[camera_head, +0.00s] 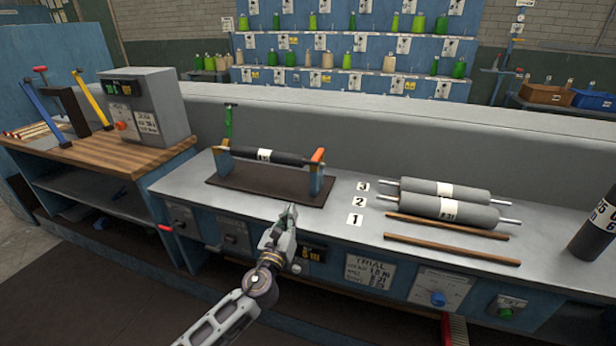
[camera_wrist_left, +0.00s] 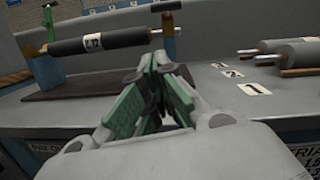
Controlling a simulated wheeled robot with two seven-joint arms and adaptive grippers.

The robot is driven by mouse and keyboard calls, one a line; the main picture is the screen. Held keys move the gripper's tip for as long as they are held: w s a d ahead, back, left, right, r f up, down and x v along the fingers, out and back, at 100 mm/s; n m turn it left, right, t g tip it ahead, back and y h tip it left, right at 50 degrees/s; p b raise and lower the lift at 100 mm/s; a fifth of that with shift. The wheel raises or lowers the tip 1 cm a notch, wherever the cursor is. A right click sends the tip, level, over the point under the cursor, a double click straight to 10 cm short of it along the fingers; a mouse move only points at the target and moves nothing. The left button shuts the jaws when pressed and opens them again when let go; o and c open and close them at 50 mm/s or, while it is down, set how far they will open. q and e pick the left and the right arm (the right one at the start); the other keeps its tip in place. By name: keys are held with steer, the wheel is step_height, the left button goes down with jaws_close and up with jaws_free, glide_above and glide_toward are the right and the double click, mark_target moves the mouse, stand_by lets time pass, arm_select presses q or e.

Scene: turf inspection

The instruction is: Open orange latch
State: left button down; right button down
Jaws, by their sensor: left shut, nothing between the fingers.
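The orange latch (camera_head: 318,155) sits on top of the right post of a roller stand on the metal bench. It also shows in the left wrist view (camera_wrist_left: 165,6) at the top edge, partly cut off. A dark roller (camera_head: 268,156) with a white label lies across the stand's two posts. My right gripper is out of view.
A green upright handle (camera_head: 229,121) rises at the stand's left post. Grey rollers (camera_head: 440,208) and wooden rods (camera_head: 450,248) lie on the bench at right, beside number labels. A dark cylinder (camera_head: 594,228) stands at far right. A control box (camera_head: 145,105) stands on the wooden bench at left.

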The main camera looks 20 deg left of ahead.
arm_select(q)
steer(key=m, duration=0.1)
steer(key=h, duration=0.1)
steer(key=d+m, duration=0.1)
steer(key=shift+w+r+m, duration=0.25)
steer(key=shift+m, duration=0.05)
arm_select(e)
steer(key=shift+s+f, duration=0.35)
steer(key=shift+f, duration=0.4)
arm_select(q)
steer(key=shift+w, duration=0.1)
